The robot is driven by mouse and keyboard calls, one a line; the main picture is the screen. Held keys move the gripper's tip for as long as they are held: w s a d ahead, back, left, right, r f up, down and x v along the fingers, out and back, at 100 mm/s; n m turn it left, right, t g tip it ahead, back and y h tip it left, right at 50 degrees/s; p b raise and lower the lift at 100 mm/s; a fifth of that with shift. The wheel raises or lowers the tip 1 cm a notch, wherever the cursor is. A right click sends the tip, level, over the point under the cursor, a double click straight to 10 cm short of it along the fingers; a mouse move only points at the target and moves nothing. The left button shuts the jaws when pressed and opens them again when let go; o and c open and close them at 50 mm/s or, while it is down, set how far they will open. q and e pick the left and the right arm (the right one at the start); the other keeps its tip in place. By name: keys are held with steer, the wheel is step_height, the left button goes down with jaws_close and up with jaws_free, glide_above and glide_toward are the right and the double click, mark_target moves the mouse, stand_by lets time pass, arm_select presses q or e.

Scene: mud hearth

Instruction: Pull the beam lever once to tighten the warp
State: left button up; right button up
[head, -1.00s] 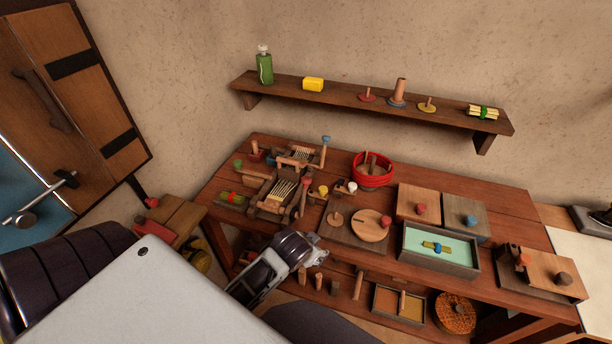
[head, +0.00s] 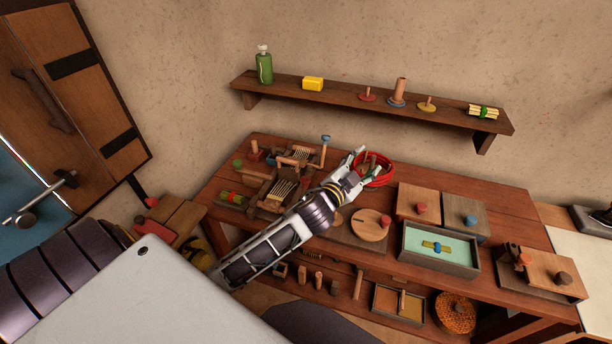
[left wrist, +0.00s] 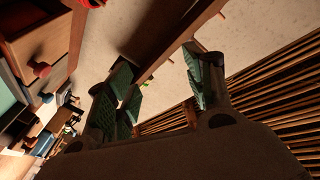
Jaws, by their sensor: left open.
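A small wooden loom (head: 283,190) with pale warp threads stands on the left part of the workbench. An upright lever with a blue knob (head: 326,139) rises at its back right. The red-knobbed lever at its front right is hidden behind my left arm. My left gripper (head: 367,162) is open and empty, beyond the loom to the right, over the red bowl (head: 378,180). In the left wrist view, its green-padded fingers (left wrist: 160,85) stand apart with nothing between them. I cannot tell which lever is the beam lever. My right gripper is out of view.
The workbench (head: 505,200) also carries a round wooden board (head: 370,226), a green-lined tray (head: 445,245) and blocks with knobs. A wall shelf (head: 350,97) hangs above, holding a green bottle (head: 264,66). A cabinet (head: 75,80) stands at left.

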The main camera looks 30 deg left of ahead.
arm_select(q)
steer(key=s+d+r+m+g+h, duration=0.3)
steer(key=d+r+m+g+h, duration=0.85)
steer(key=m+h, duration=0.85)
steer(key=s+a+f+m+g+y, duration=0.1)
steer(key=a+f+m+g+y, duration=0.4)
steer(key=a+f+m+y, duration=0.5)
steer(key=a+r+n+g+y, duration=0.1)
steer(key=a+r+n+y, duration=0.1)
steer(key=a+y, duration=0.8)
steer(key=a+r, duration=0.1)
steer(key=a, duration=0.7)
steer(key=shift+s+a+r+n+y, duration=0.25)
steer(key=shift+s+a+n+y, duration=0.05)
steer(key=shift+s+n+y, duration=0.1)
steer(key=shift+g, duration=0.25)
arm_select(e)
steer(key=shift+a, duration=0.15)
